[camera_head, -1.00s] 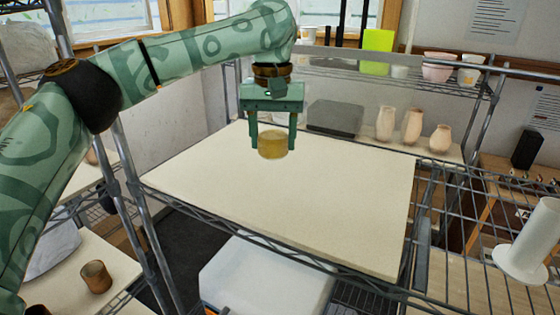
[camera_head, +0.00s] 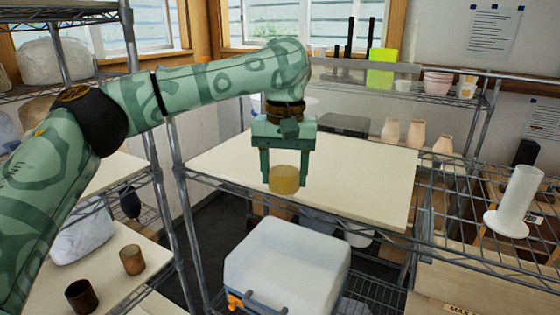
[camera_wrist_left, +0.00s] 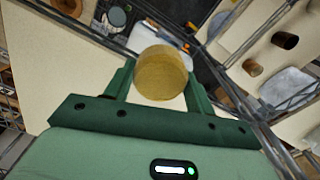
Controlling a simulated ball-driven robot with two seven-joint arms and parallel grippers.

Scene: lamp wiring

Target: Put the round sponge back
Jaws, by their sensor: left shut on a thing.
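The round sponge (camera_head: 284,179) is a short yellow cylinder. My left gripper (camera_head: 285,180) is shut on it, with a finger on each side. In the head view the sponge appears against the near part of the cream board (camera_head: 355,180) on the shelf; it seems held above it, but the exact gap is hard to tell. In the left wrist view the sponge (camera_wrist_left: 161,73) sits between the two green fingertips and hides what is directly behind it. My right gripper is not in view.
A white lidded box (camera_head: 288,258) stands below the board's front edge. Several vases (camera_head: 416,132) stand at the back right. A white cylinder on a disc (camera_head: 515,203) is on the wire shelf at right. Two brown cups (camera_head: 132,260) stand at lower left. The board is mostly bare.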

